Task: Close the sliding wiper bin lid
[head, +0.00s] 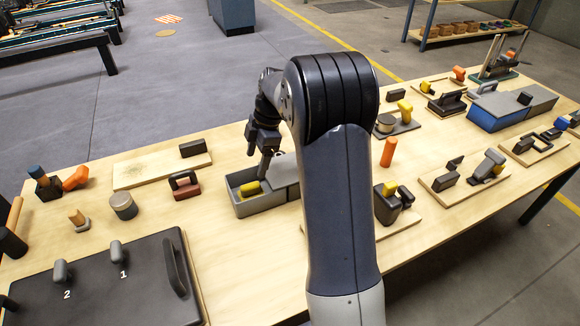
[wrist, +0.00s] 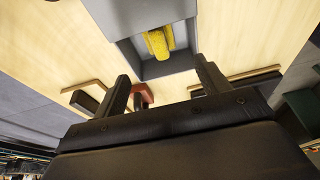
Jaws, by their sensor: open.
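The grey wiper bin (head: 262,206) stands on the wooden table left of my arm. Its left part is open, and a yellow wiper (head: 250,188) shows inside. The flat grey lid (head: 284,172) covers the right part, and my arm hides its far end. My gripper (head: 265,170) points down over the bin near the lid's left edge; whether it touches the lid I cannot tell. In the wrist view my gripper (wrist: 165,82) is open with nothing between its fingers, and the bin (wrist: 183,65) with the yellow wiper (wrist: 159,42) lies beyond them.
A red-brown block with a dark handle (head: 185,187) stands left of the bin. An orange cylinder (head: 389,152) stands to the right. A black case (head: 110,285) fills the front left. A blue bin (head: 495,118) stands at the far right. Bare table lies in front of the grey bin.

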